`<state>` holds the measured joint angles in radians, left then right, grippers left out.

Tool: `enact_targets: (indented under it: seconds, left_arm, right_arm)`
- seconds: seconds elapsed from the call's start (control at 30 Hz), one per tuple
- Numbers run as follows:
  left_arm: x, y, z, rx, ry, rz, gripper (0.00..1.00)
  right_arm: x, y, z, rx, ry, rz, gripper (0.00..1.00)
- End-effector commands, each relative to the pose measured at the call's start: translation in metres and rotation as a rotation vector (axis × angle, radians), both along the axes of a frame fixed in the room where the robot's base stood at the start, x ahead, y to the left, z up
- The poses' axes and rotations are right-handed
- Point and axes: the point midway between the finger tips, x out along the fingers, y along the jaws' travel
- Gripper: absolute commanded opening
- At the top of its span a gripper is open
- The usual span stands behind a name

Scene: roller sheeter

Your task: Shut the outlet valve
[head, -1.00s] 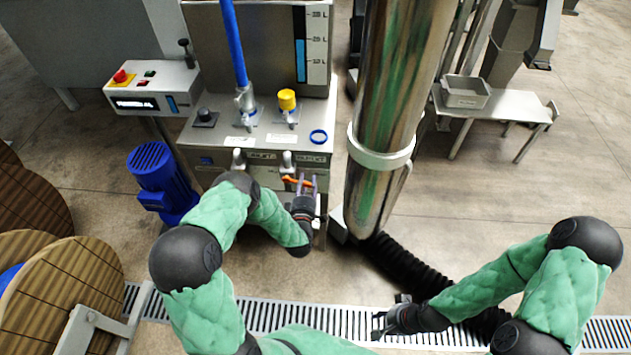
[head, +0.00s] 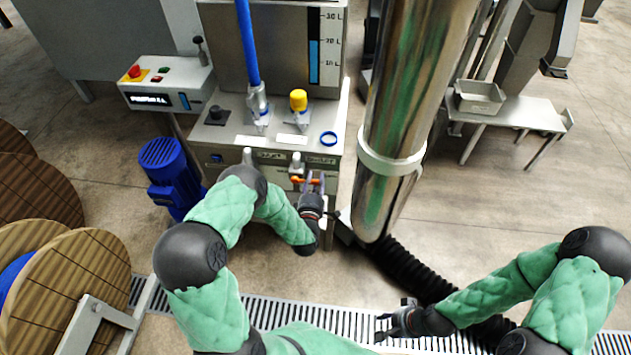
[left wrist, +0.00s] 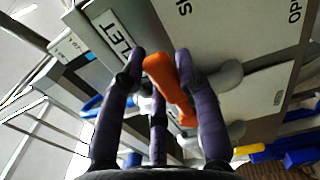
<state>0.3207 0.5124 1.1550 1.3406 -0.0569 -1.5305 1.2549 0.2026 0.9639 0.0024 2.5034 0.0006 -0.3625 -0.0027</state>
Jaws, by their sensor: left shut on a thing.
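The outlet valve's orange handle (head: 304,181) is on the front of the steel machine, below the right-hand front label. In the head view it looks roughly level. My left gripper (head: 316,183) is at its right part. In the left wrist view the orange handle (left wrist: 170,85) lies between the purple fingers of my left gripper (left wrist: 160,62), which is shut on it. The fingers hide part of the valve in the head view. My right gripper (head: 383,327) is open and empty, low over the floor grate.
The steel machine (head: 222,138) carries a yellow-capped fitting (head: 298,101), a blue hose (head: 248,45) and a blue ring (head: 328,138). A large steel pipe (head: 405,95) stands close to the right. A blue motor (head: 163,170) stands at left. A black hose (head: 410,268) runs along the floor.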

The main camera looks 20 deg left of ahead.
Motion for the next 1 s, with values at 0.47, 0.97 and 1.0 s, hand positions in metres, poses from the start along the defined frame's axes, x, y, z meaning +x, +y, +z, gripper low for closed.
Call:
enact_targets:
  seconds: [0.47, 0.97, 1.0]
  left_arm:
    - [0.0, 0.0, 0.001, -0.001, -0.002, 0.001, 0.58]
    - [-0.065, -0.019, 0.0, -0.002, -0.001, 0.001, 0.58]
    - [-0.073, -0.021, 0.0, -0.002, -0.001, 0.0, 0.58]
  right_arm:
    - [0.0, 0.0, 0.0, 0.0, 0.0, 0.0, 0.4]
    - [0.0, 0.0, 0.0, 0.0, 0.0, 0.0, 0.4]
    - [0.0, 0.0, 0.0, 0.0, 0.0, 0.0, 0.4]
